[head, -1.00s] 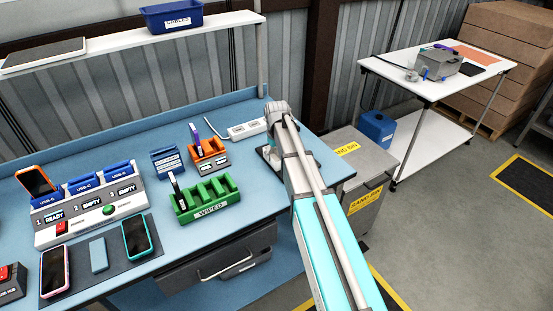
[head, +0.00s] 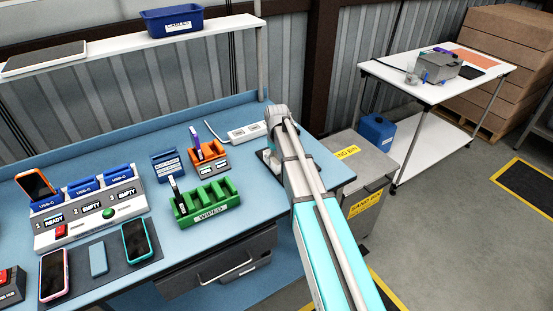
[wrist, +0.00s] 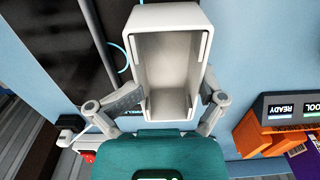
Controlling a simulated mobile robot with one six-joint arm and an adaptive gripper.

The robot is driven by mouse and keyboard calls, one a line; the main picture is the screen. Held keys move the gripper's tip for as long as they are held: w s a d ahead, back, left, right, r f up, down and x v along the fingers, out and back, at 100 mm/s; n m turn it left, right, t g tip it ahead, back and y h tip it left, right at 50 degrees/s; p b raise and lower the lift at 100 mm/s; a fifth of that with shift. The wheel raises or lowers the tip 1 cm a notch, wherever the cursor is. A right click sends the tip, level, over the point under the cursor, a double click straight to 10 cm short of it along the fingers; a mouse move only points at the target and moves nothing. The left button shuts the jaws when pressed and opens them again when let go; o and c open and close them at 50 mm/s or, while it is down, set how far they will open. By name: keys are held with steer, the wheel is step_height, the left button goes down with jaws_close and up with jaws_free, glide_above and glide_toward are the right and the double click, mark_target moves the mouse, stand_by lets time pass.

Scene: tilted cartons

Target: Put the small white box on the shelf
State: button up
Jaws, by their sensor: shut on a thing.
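In the wrist view, a small white box (wrist: 166,65) with an open side faces the camera. My gripper (wrist: 168,102) is shut on it, one grey finger against each side. The box hangs near a dark panel and a blue surface; I cannot tell its height above them. In the head view my arm hides the fingers and the box. The white shelf (head: 115,47) runs above the back of the blue workbench at upper left, to the left of my arm.
On the shelf stand a blue cable bin (head: 175,20) and a grey flat panel (head: 45,58), with bare shelf between them. The blue workbench (head: 130,145) below holds a green rack (head: 206,202), an orange holder (head: 208,155), a power strip (head: 246,132) and several phones.

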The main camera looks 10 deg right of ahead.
steer(key=shift+w+r+p, duration=0.15)
steer(key=shift+r+p, duration=0.15)
steer(key=shift+p, duration=0.1)
steer(key=shift+c, duration=0.5)
steer(key=shift+r+p, duration=0.7)
steer(key=shift+r, duration=0.05)
jaws_close()
steer(key=shift+r+p, duration=0.4)
steer(key=s+r+p, duration=0.9)
steer(key=s, duration=0.5)
steer(key=shift+a+r+p, duration=0.15)
steer(key=shift+r+p, duration=0.25)
